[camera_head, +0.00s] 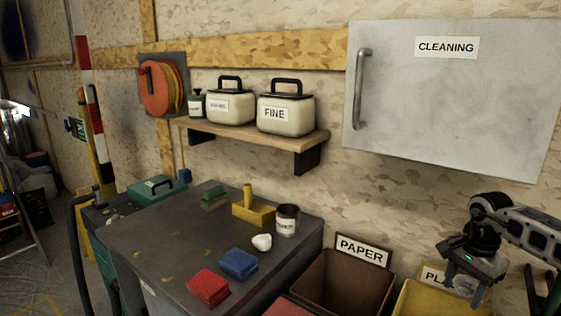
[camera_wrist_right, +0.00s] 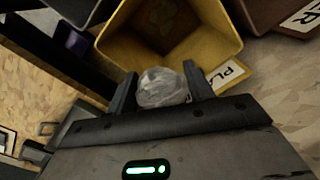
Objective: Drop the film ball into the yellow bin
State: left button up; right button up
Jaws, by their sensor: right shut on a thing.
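The film ball (camera_wrist_right: 163,88) is a crumpled, translucent grey-white ball in the right wrist view. My right gripper (camera_wrist_right: 162,84) is shut on it, with one dark finger on each side. The yellow bin (camera_wrist_right: 125,52) lies beyond the ball in that view, its open mouth facing the gripper. In the head view my right gripper (camera_head: 463,287) is at the lower right, above the yellow bin (camera_head: 425,300), whose label is partly covered by it. My left gripper is not in view.
A brown bin (camera_head: 345,283) labelled PAPER stands left of the yellow bin. A grey CLEANING cabinet (camera_head: 450,90) hangs on the wall above the bins.

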notch_tip(320, 180, down, 5)
jog(key=b, duration=0.3)
jog(key=shift+f+b, duration=0.15)
jog(key=shift+b, duration=0.15)
jog(key=o, duration=1.1)
jog(key=shift+c, duration=0.2)
notch_tip(320, 180, up, 8)
jog(key=shift+f+b, duration=0.2)
jog(key=shift+b, duration=0.15)
